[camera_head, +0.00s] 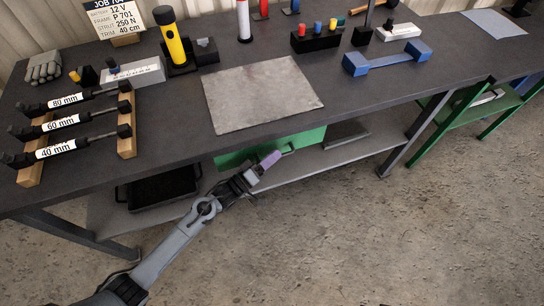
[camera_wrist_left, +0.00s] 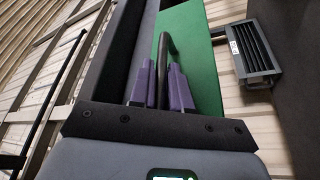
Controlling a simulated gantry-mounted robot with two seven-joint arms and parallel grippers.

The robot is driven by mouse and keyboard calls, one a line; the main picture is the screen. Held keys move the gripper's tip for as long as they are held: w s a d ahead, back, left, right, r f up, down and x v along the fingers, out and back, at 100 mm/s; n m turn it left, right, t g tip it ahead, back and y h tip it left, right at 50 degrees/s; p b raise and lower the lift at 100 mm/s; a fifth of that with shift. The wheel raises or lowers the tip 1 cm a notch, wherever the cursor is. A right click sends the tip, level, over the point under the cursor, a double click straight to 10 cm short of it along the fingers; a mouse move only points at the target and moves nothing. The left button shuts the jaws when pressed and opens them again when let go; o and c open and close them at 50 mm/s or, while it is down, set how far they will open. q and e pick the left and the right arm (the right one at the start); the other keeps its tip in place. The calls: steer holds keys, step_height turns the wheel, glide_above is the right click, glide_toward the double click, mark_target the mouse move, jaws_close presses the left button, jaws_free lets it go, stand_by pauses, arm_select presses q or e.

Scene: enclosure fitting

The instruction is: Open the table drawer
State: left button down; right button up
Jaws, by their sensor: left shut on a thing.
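The green drawer (camera_head: 230,158) sits under the front edge of the dark workbench (camera_head: 160,120), with part of its green front showing. My left gripper (camera_head: 272,157) reaches up from below to that front, its purple fingers at the drawer handle (camera_head: 288,149). In the left wrist view, the purple fingers (camera_wrist_left: 162,80) are shut on the dark bar handle (camera_wrist_left: 164,48), one on each side, and the green drawer front (camera_wrist_left: 195,50) is behind it. The head view does not clearly show whether the drawer stands out from the bench. My right gripper is not in view.
A grey sheet (camera_head: 262,95) lies on the bench above the drawer. A lower shelf (camera_head: 340,150) holds a black tray (camera_head: 160,187). The floor (camera_head: 350,240) in front is clear.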

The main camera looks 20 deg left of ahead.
arm_select(q)
steer(key=s+d+p, duration=0.9)
steer(key=s+d, duration=0.6)
steer(key=s, duration=0.2)
steer(key=shift+d+p, duration=0.35)
steer(key=shift+p, duration=0.05)
steer(key=c, duration=1.4)
jaws_free()
steer(key=shift+c, duration=0.2)
